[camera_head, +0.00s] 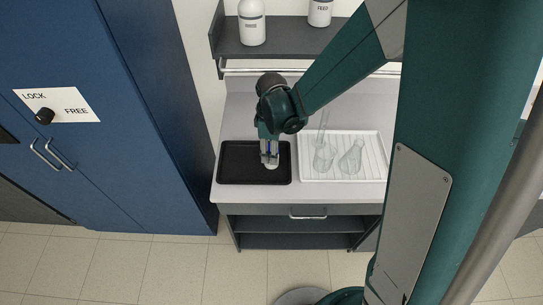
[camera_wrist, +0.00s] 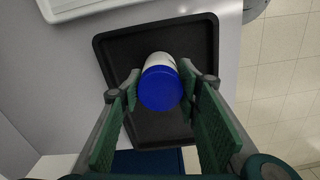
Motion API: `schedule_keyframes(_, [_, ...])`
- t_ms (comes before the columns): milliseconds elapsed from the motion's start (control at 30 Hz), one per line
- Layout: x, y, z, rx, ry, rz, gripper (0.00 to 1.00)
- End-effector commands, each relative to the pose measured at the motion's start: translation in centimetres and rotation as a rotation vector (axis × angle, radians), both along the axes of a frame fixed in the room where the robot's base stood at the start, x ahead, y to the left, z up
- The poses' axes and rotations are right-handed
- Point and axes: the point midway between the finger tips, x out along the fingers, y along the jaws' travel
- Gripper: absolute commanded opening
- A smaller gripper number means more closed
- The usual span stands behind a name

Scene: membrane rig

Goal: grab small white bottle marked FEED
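A white bottle with a label reading FEED (camera_head: 321,10) stands on the wall shelf in the head view, its top cut off by the frame. Another small white bottle (camera_head: 271,163) with a blue lid (camera_wrist: 161,89) is at the black tray (camera_head: 237,178), below my gripper. No label shows on this one. My gripper (camera_head: 269,152) points down over the tray. In the wrist view my gripper (camera_wrist: 160,78) is open, with one finger on each side of the blue lid and narrow gaps visible. Whether the bottle rests on the tray is hard to tell.
A white ribbed tray (camera_head: 312,175) with clear glassware (camera_head: 351,158) stands right of the black tray. A larger white bottle (camera_head: 251,24) is on the shelf (camera_head: 283,47) above. A blue cabinet (camera_head: 150,120) borders the counter on the left. The rest of the black tray is empty.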

Motion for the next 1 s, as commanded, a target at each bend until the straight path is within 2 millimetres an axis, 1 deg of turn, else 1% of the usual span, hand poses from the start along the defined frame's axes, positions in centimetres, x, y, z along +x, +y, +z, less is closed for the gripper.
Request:
schedule_keyframes(367, [0.0,0.0,0.1,0.0,0.0,0.0,0.19])
schedule_keyframes(567, [0.0,0.0,0.6,0.0,0.0,0.0,0.19])
schedule_keyframes(767, [0.0,0.0,2.0,0.0,0.0,0.0,0.19])
schedule_keyframes(1000, [0.0,0.0,4.7,0.0,0.0,0.0,0.19])
